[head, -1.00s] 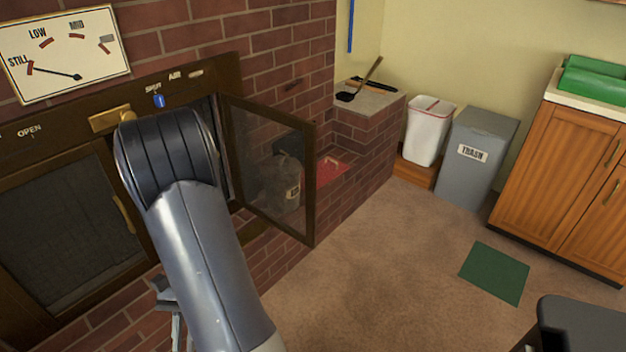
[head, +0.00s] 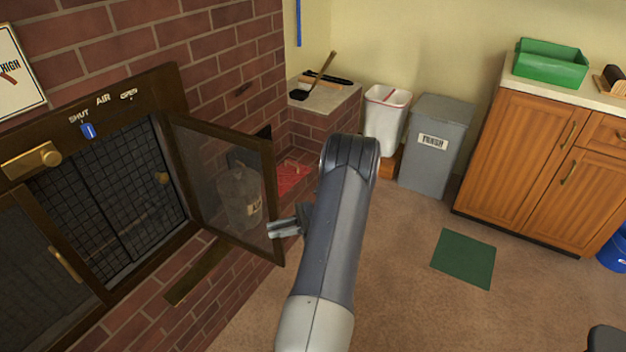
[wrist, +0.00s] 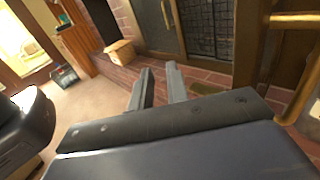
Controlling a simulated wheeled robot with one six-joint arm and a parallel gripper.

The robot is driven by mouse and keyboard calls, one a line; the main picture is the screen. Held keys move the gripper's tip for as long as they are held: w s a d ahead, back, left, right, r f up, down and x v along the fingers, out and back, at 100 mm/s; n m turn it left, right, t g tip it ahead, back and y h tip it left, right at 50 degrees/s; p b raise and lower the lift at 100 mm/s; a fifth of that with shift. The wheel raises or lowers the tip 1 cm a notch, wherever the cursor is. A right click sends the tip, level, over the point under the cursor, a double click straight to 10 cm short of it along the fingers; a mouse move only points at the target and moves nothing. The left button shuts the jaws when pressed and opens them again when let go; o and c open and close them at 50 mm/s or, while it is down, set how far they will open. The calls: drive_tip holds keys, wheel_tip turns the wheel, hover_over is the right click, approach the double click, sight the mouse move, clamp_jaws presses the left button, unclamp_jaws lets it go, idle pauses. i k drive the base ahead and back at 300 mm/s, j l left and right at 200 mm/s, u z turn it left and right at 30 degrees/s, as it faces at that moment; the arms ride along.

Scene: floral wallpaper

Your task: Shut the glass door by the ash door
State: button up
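The glass door (head: 224,188), a dark-framed pane, stands swung out from the right side of the firebox opening. Its brass-coloured handle (wrist: 302,20) shows close at the right of the wrist view. My gripper (head: 272,229) is open and empty at the door's free edge, low down, with its fingers overlapping the frame in the head view. I cannot tell whether they touch it. In the wrist view my gripper's fingers (wrist: 160,72) have a gap between them. No ash door can be made out for certain; a narrow plate (head: 197,272) sits below the opening.
A second glass door (head: 40,265) at the left is shut. A grey canister (head: 240,197) shows through the open pane. A brick ledge (head: 325,100), white bin (head: 385,118) and grey trash bin (head: 436,150) stand behind. The carpet around the green mat (head: 464,258) is clear.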

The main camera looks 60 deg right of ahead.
sight(171, 119)
drive_tip(key=i+l+z, duration=0.1)
drive_tip(key=l+z, duration=0.15)
drive_tip(key=l, duration=0.55)
drive_tip(key=l+u, duration=0.35)
drive_tip(key=k+l+u, duration=0.15)
drive_tip(key=u, duration=0.25)
drive_tip(key=l, duration=0.1)
